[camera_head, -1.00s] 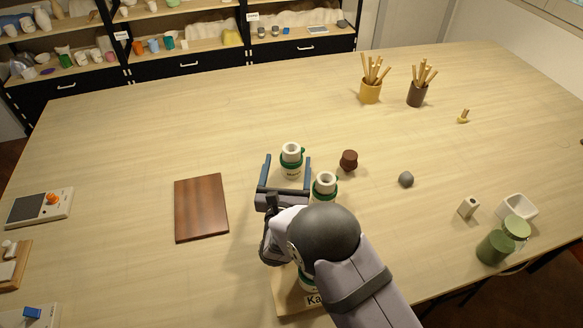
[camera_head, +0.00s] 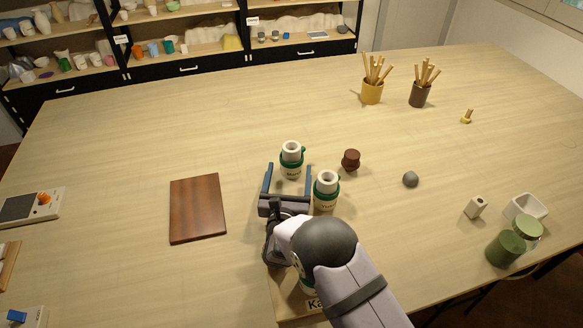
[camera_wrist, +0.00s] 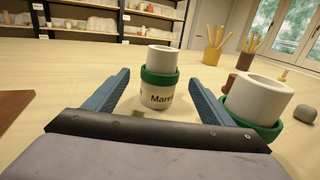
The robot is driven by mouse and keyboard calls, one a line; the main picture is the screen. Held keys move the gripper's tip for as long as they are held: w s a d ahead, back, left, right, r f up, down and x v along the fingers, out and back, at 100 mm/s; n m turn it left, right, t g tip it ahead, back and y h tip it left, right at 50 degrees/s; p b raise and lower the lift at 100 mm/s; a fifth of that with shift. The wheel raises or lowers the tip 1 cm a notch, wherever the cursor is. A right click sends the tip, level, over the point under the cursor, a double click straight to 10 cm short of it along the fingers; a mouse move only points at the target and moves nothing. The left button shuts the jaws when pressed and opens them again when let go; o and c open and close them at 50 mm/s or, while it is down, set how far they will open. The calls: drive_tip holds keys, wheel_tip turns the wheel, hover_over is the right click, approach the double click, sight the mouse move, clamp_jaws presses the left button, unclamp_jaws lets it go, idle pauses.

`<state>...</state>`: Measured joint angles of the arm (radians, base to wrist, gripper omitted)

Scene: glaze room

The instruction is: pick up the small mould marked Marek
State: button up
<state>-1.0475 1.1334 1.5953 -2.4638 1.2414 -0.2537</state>
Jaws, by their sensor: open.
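The small white mould marked Marek (camera_head: 291,160) stands upright on the table, with a green band around it. In the wrist view the mould (camera_wrist: 160,80) sits ahead between the fingers, its label reading "Mare" with the end turned out of sight. My gripper (camera_head: 288,166) is open, its two blue fingers spread to the left and right of the mould. In the wrist view the gripper (camera_wrist: 158,90) shows a gap on both sides, with nothing held.
A similar green-banded mould (camera_head: 326,190) stands close by the right finger, its label only partly readable. A brown stopper-like piece (camera_head: 351,160) and a grey ball (camera_head: 410,179) lie to the right. A brown board (camera_head: 198,208) lies left. The table behind the Marek mould is clear.

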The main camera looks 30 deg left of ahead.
sight(290, 165)
drive_tip(key=shift+b+x, duration=0.6)
drive_tip(key=shift+x, duration=1.75)
drive_tip(key=c, duration=1.4)
drive_tip(key=shift+r, duration=0.15)
